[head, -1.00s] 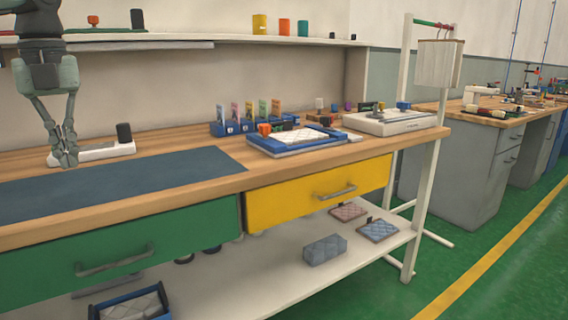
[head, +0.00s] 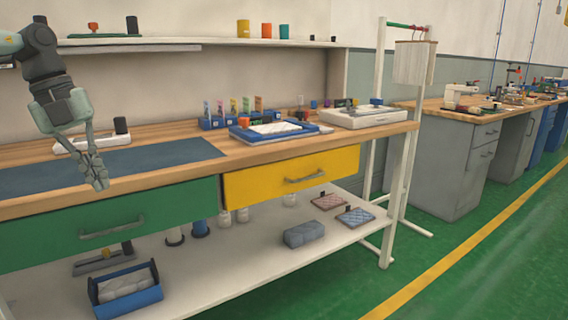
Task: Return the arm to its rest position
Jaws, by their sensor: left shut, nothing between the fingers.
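My left gripper (head: 101,185) is at the left of the head view, pointing down. Its fingers are shut with nothing between them. It hangs in front of the blue-grey mat (head: 170,154) on the wooden workbench (head: 215,168), with the fingertips overlapping the bench's front edge in the picture. My left arm comes in from the upper left. My right gripper is not in view.
The bench has a green drawer (head: 150,212) and a yellow drawer (head: 265,181). A blue tray with a white pad (head: 240,133) and a white device (head: 345,118) stand on top. A lower shelf holds a blue bin (head: 135,302). Green floor is clear on the right.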

